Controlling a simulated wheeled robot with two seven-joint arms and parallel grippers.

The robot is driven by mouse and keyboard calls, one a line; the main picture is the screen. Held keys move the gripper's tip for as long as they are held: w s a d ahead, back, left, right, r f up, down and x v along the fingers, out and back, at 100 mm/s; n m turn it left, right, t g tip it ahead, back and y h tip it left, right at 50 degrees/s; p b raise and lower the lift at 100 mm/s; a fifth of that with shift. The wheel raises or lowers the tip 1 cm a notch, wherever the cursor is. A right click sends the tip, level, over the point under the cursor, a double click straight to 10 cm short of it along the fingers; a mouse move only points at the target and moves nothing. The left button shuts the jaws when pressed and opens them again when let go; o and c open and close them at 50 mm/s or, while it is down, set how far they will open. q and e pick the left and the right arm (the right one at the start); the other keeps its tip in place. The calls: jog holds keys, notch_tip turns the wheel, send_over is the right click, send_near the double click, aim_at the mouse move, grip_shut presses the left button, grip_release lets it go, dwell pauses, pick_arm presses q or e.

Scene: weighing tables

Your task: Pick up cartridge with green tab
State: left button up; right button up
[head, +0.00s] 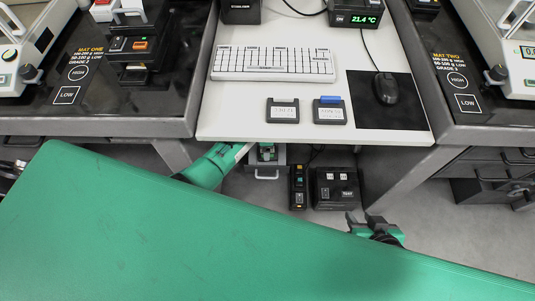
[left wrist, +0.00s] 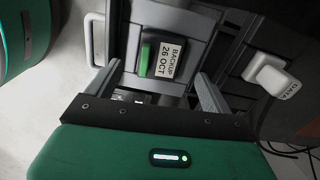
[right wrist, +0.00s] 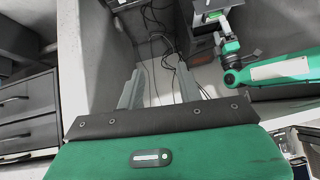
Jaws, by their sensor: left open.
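The cartridge with green tab shows in the left wrist view, its label (left wrist: 167,60) reading "BACKUP 26 OCT" and its green tab (left wrist: 147,59) beside the label. It sits in a grey drawer-like unit with a handle. My left gripper (left wrist: 155,80) is open, with its fingers pointing toward the cartridge, one to each side in the picture; contact cannot be told. In the head view my left gripper (head: 266,150) is at the table's front edge, partly hiding the unit. My right gripper (right wrist: 160,75) is open and empty; it also shows in the head view (head: 362,219).
On the white table (head: 230,110) lie a dark cartridge (head: 283,110), a blue-tabbed cartridge (head: 330,112), a keyboard (head: 273,64) and a mouse (head: 386,88). Below stand the grey unit (head: 266,174), a power strip (head: 298,187) and a black box (head: 335,188). Mat tables flank both sides.

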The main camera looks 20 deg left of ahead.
aim_at(273, 154)
pick_arm(q)
notch_tip(273, 154, down, 3)
jog(key=shift+f+b, duration=0.15)
jog(key=shift+b, duration=0.6)
jog(key=shift+f+b, duration=0.3)
jog(key=shift+f, duration=0.55)
pick_arm(e)
jog(key=shift+w+a+t+y, duration=0.25)
jog(key=shift+a+t+y, duration=0.15)
jog(key=shift+a, duration=0.3)
jog(key=shift+w+a+t+y, duration=0.25)
jog(key=shift+w+a+t, duration=0.05)
jog(key=shift+a+t, duration=0.3)
jog(key=shift+w+a+t+y, duration=0.25)
jog(key=shift+a+t+y, duration=0.15)
jog(key=shift+a, duration=0.35)
pick_arm(q)
jog(key=shift+c, duration=0.5)
jog(key=c, duration=1)
